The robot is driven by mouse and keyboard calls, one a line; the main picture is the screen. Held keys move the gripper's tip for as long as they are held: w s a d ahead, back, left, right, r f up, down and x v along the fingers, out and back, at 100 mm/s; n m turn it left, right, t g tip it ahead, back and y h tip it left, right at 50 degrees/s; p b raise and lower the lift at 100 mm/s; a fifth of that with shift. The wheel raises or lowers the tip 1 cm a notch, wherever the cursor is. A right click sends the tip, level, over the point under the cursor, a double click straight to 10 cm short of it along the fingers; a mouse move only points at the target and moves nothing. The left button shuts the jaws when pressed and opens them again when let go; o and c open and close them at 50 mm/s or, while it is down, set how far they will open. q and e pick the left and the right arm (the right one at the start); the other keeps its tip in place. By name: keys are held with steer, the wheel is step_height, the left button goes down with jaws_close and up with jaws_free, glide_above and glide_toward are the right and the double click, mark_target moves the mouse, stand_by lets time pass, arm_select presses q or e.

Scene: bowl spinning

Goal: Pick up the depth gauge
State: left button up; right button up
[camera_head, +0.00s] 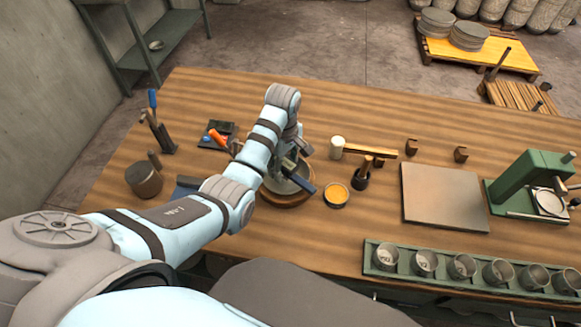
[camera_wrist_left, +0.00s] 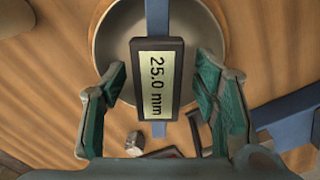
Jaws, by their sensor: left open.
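The depth gauge (camera_wrist_left: 160,85) has a dark case, a display reading 25.0 mm and a blue bar. It lies over the grey bowl (camera_wrist_left: 118,32), which sits on a round wooden base. In the head view the bowl (camera_head: 283,186) is partly hidden by my left arm, and a dark blue bar (camera_head: 301,184) shows across it. My left gripper (camera_wrist_left: 160,72) is open, with its green-padded fingers on either side of the gauge's case and a gap on each side. It also shows above the bowl in the head view (camera_head: 290,160). My right gripper is out of view.
A flat board (camera_head: 443,196), a green press (camera_head: 535,180) and a rack of metal cups (camera_head: 378,269) lie further right.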

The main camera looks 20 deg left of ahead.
arm_select(q)
steer(key=shift+w, duration=0.1)
jaws_close()
steer(key=shift+r, duration=0.1)
